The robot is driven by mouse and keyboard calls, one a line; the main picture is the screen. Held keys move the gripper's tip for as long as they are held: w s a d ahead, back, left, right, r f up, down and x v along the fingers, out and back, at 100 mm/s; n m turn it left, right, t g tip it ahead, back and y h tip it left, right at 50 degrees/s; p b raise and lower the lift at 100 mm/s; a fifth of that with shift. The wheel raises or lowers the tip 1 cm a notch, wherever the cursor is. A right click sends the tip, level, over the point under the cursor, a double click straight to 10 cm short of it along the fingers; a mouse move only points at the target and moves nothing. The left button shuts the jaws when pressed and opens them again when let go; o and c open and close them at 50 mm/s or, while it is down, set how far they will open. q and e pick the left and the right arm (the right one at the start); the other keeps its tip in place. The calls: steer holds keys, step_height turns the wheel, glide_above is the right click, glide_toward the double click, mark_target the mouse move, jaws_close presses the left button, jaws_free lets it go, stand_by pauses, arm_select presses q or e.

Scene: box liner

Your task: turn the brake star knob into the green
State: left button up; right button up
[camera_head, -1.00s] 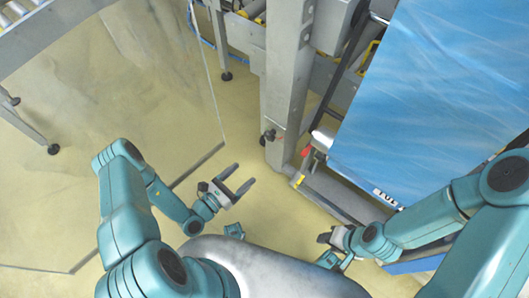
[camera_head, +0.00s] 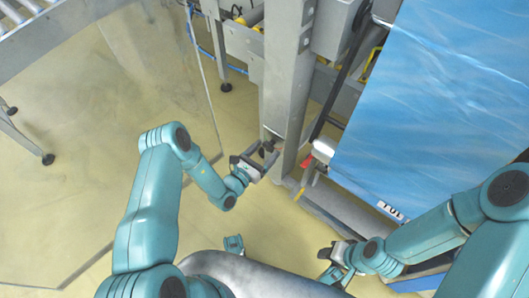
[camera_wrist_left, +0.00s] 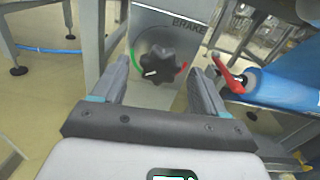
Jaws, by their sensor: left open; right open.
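The black brake star knob (camera_wrist_left: 160,62) sits on a grey panel under the word BRAKE in the left wrist view. A green arc lies on its left and a red arc on its right. Its white pointer mark is at the lower left of the knob. My left gripper (camera_wrist_left: 165,85) is open, with its fingers to either side of the knob and no visible grip on it. In the head view my left gripper (camera_head: 258,158) is beside the knob (camera_head: 267,146) at the grey post. My right gripper (camera_head: 336,262) is open at the lower middle, away from the knob.
A red lever (camera_wrist_left: 228,75) stands right of the knob, close to my left gripper's right finger. A blue film sheet (camera_head: 440,100) hangs on the right. A grey post (camera_head: 290,70) carries the panel. A clear panel (camera_head: 160,90) stands at left.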

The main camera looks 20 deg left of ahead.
arm_select(q)
steer(key=shift+w, duration=0.15)
steer(key=c, duration=1.1)
steer(key=shift+o, duration=0.2)
